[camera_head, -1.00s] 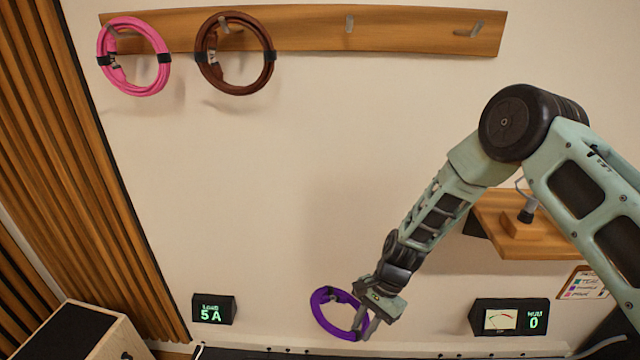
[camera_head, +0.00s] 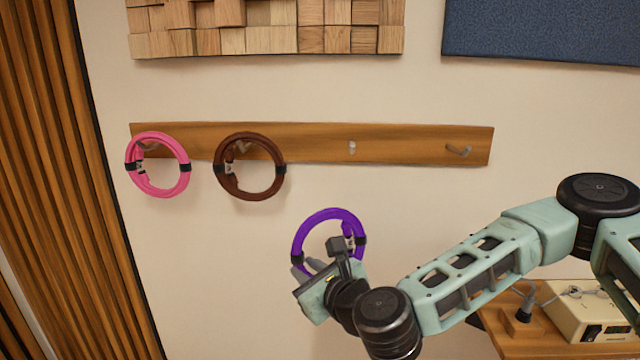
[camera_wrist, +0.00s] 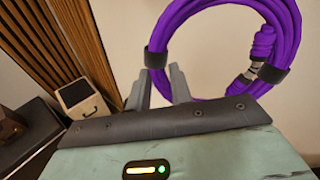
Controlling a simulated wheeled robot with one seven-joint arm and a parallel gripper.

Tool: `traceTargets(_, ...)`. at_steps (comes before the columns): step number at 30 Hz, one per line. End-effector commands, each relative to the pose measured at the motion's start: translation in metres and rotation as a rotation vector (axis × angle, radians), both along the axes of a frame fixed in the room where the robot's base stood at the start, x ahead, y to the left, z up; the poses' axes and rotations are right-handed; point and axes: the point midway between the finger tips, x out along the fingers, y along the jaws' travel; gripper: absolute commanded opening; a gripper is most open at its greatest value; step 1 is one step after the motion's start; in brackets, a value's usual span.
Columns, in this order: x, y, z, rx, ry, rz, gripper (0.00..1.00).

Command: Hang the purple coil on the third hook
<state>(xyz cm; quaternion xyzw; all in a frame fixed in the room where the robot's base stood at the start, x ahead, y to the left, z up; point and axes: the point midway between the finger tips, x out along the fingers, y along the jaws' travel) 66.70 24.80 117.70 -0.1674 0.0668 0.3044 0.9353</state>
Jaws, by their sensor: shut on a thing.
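The purple coil (camera_head: 332,214) is held up in front of the wall, below the wooden hook rail (camera_head: 400,143). It also fills the upper right of the wrist view (camera_wrist: 226,8), with black bands and a connector on its ring. My gripper (camera_head: 324,262) is shut on the coil's lower part; the exact contact is partly hidden in the head view. The fingers show in the wrist view (camera_wrist: 160,88) at the coil's left side. The third hook (camera_head: 352,148) is bare, above and slightly right of the coil. The fourth hook (camera_head: 459,151) is also bare.
A pink coil (camera_head: 133,179) hangs on the first hook and a brown coil (camera_head: 222,181) on the second. Wooden wall blocks (camera_head: 270,38) and a blue panel (camera_head: 550,30) are above the rail. A shelf (camera_head: 500,330) with a cream device (camera_head: 585,318) is at lower right.

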Motion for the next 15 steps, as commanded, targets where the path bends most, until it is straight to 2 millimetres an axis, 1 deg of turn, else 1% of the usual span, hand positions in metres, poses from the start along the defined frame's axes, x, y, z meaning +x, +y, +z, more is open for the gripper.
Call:
traceTargets(1, 0.0, 0.001, 0.038, 0.017, -0.042, -0.049, 0.0)
traceTargets(2, 0.0, -0.001, 0.053, 0.025, -0.062, -0.08, 0.0)
traceTargets(3, 0.0, -0.002, 0.071, 0.035, -0.087, -0.116, 0.0)
traceTargets(6, 0.001, -0.01, 0.11, 0.051, -0.134, -0.186, 0.0)
traceTargets(9, 0.001, -0.016, 0.136, 0.06, -0.166, -0.228, 0.0)
traceTargets(10, 0.001, -0.017, 0.141, 0.06, -0.173, -0.238, 0.0)
traceTargets(12, 0.001, -0.02, 0.149, 0.062, -0.182, -0.253, 0.0)
traceTargets(15, 0.001, -0.022, 0.154, 0.064, -0.189, -0.261, 0.0)
